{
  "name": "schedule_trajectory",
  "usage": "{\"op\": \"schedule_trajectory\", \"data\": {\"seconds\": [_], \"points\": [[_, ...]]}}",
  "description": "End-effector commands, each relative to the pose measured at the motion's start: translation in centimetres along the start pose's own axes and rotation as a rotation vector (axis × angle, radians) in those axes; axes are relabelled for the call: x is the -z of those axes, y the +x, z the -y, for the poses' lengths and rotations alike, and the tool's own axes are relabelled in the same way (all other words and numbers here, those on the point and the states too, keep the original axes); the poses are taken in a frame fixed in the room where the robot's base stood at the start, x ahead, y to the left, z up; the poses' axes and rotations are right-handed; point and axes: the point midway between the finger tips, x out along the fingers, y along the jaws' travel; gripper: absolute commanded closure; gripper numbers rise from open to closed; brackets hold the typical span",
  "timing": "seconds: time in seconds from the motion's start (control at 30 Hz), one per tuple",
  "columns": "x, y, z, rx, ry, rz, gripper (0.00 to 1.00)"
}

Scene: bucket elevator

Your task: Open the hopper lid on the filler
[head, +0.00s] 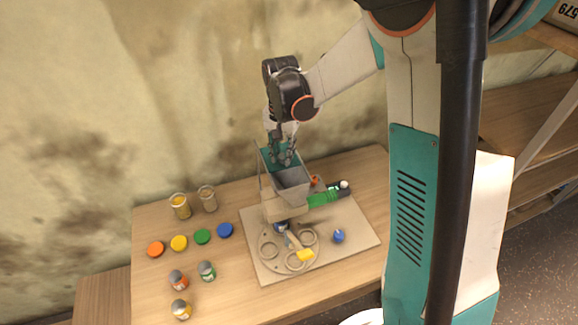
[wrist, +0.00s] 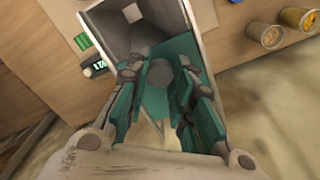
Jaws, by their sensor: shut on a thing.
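The filler's grey hopper (head: 291,181) stands on a pale board on the table, its box-like inside (wrist: 120,30) visible in the wrist view. The teal hopper lid (head: 266,158) is raised at the hopper's back side, away from the opening. In the wrist view the lid (wrist: 156,104) lies between my fingers, with a round grey knob (wrist: 160,73) on it. My gripper (head: 284,158) is at the lid, and its fingers (wrist: 158,75) are on both sides of the knob. The exact finger contact is hard to see.
A round plate with rings (head: 268,248) and a blue knob (head: 338,236) are in front. Two jars (head: 181,206) (head: 208,198), coloured discs (head: 179,243) and small cans (head: 206,270) stand left. The wall is behind.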

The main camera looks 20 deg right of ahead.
Motion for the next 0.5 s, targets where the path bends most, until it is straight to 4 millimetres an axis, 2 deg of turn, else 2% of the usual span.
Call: {"op": "schedule_trajectory", "data": {"seconds": [0.1, 0.2, 0.5], "points": [[1.6, 0.1, 1.3, 0.0, 0.0, 0.0, 1.0], [2.3, 0.1, 1.8, 0.0, 0.0, 0.0, 1.0], [2.3, 0.0, 1.9, 0.001, 0.0, 0.0, 1.0]]}}
